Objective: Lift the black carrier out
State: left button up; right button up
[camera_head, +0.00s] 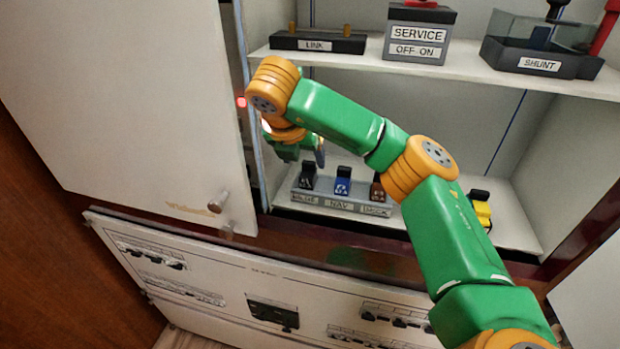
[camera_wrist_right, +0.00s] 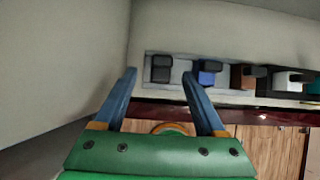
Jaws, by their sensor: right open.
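The black carrier (camera_head: 307,178) stands at the left end of a grey row base (camera_head: 329,203) on the lower shelf. It also shows in the right wrist view (camera_wrist_right: 160,68), lined up between my fingertips in the picture. The blue carrier (camera_head: 342,186) stands beside it, and a brown one (camera_head: 377,190) is further right. My right gripper (camera_head: 318,152) reaches into the cabinet near the black carrier. In the wrist view its two fingers (camera_wrist_right: 158,76) are apart with nothing held between them. I cannot tell how far they are from the carrier. My left gripper is out of view.
The upper shelf (camera_head: 450,72) holds a LINK block (camera_head: 318,43), a SERVICE box (camera_head: 418,35) and a SHUNT tray (camera_head: 540,65). A yellow item (camera_head: 481,211) is right of the row. A cabinet door (camera_head: 130,100) stands at left. A wall (camera_wrist_right: 60,70) is close by in the wrist view.

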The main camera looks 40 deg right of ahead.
aim_at(308, 167)
jog(key=p+x, duration=0.2)
jog(key=x, duration=0.2)
jog(key=shift+d+f, duration=0.3)
jog(key=shift+d, duration=0.05)
jog(key=shift+w+d+f, duration=0.1)
jog(key=shift+d+f, duration=0.05)
jog(key=shift+f, duration=0.25)
jog(key=shift+r, duration=0.1)
grip_shut()
jog(key=r, duration=0.1)
jog(key=r+b, duration=0.1)
jog(key=r, duration=0.1)
jog(key=shift+a+r+b, duration=0.1)
jog(key=shift+a+b, duration=0.15)
jog(key=shift+b, duration=0.15)
jog(key=s+a+b, duration=0.2)
jog(key=s+a, duration=0.9)
jog(key=a, duration=0.2)
jog(key=shift+s+a+r+p, duration=0.15)
jog(key=shift+r+p, duration=0.65)
jog(key=shift+r, duration=0.55)
jog(key=shift+s+a+r+p, duration=0.1)
jog(key=shift+s+r+p, duration=0.1)
jog(key=shift+r+p, duration=0.85)
jog(key=shift+d+r, duration=0.1)
jog(key=shift+r, duration=0.15)
